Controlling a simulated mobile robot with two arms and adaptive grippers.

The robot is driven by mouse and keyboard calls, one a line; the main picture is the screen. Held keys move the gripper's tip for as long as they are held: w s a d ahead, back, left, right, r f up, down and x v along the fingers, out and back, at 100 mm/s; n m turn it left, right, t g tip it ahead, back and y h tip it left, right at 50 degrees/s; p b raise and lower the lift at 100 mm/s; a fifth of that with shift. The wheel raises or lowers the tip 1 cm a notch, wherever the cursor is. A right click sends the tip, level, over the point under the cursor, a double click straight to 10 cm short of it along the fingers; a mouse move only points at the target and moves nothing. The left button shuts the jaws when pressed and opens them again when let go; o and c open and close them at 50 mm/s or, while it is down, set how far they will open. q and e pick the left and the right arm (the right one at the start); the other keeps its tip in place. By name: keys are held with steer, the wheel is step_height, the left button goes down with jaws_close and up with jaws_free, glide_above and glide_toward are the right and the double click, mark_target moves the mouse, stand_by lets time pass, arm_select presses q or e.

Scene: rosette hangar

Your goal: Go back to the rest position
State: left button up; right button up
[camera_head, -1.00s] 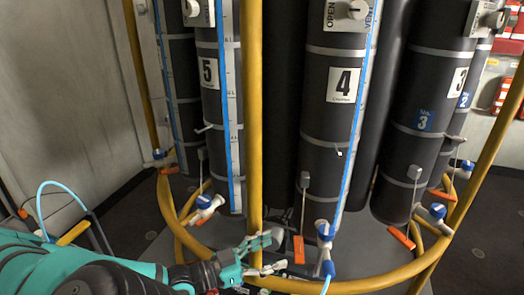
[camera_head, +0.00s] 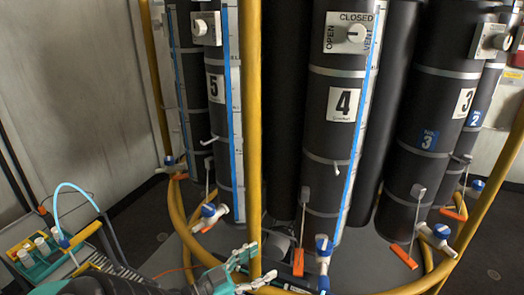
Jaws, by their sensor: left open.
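My left gripper (camera_head: 248,270) is at the bottom centre of the head view, at the end of my teal and black arm. Its two fingers are spread apart, one above the other, with nothing seen between them. The fingers are close to the yellow upright post (camera_head: 254,150) and the lower yellow ring rail; whether they touch is hard to tell. My right gripper does not show.
Black cylinders numbered 5 (camera_head: 215,88), 4 (camera_head: 344,103) and 3 (camera_head: 465,102) stand inside the yellow frame. Blue-and-white valves (camera_head: 323,247) and orange tags (camera_head: 298,262) hang low. A bench with bottles (camera_head: 38,245) is at the lower left. Dark floor lies between.

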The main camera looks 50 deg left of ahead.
arm_select(q)
steer(key=shift+f, duration=0.1)
steer(key=s+a+f+n+g+y+b, duration=0.1)
steer(key=s+f+g, duration=0.2)
steer(key=f, duration=0.9)
steer(key=s+a+f+g+y+b, duration=0.15)
steer(key=s+f, duration=0.25)
steer(key=f, duration=0.9)
steer(key=s+a+f+n+g+y+b, duration=0.1)
steer(key=s+f+g, duration=0.25)
steer(key=f, duration=0.85)
steer(key=s+d+f+m+g+b, duration=0.1)
steer(key=s+d+f+g, duration=0.3)
steer(key=s+d+f, duration=0.4)
steer(key=s+d+f+m+g+h+b, duration=0.1)
steer(key=s+d+f+g, duration=0.4)
steer(key=f, duration=0.9)
steer(key=s+d, duration=0.3)
steer(key=d, duration=0.2)
steer(key=shift+d, duration=0.2)
